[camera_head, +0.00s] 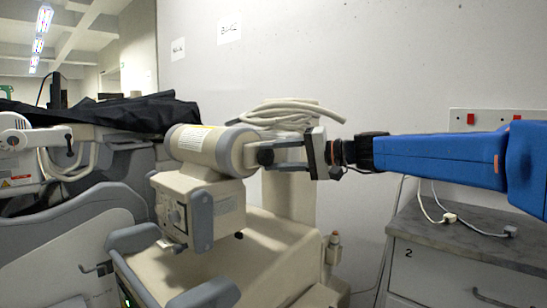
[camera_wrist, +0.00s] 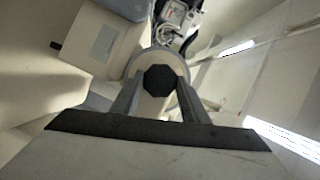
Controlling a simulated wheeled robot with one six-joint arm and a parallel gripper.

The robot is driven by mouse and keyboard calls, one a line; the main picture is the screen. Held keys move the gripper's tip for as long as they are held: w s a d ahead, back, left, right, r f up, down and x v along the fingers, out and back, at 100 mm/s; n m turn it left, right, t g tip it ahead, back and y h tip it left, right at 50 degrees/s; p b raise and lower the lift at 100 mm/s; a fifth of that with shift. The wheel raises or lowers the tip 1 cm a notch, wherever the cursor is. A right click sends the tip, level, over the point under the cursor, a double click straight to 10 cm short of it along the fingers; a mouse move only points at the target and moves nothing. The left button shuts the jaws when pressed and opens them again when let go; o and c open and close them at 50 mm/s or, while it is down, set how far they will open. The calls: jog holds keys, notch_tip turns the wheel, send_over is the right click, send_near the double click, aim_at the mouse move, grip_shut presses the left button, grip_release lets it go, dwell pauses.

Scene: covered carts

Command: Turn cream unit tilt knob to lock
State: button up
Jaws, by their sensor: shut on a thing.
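The cream unit (camera_head: 190,150) stands in the middle of the head view, with a cylindrical head above a boxy housing. The tilt knob (camera_head: 265,157) is black and sits at the right end of the cylinder. In the wrist view the knob (camera_wrist: 159,80) is a dark octagon facing the camera, with the cream cylinder end around it. My gripper (camera_head: 285,153) reaches in from the right, and its grey fingers (camera_wrist: 159,92) lie on either side of the knob, shut on it. The finger contact is partly hidden in the head view.
A coiled cream cable (camera_head: 290,113) lies just above my gripper. A grey-topped cabinet (camera_head: 460,240) marked 2 stands at right, with white plugs on it. Another cart under a black cover (camera_head: 120,110) is at left. A wall with red-switched sockets (camera_head: 490,118) is behind.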

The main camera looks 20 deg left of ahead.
jog(key=shift+m, duration=0.3)
dwell(0.4)
jog(key=o, duration=1.1)
jog(key=shift+d, duration=0.1)
jog(key=d, duration=0.5)
jog(key=d+r, duration=0.1)
jog(key=d, duration=1.1)
jog(key=shift+s+d+r, duration=0.1)
jog(key=shift+r, duration=0.15)
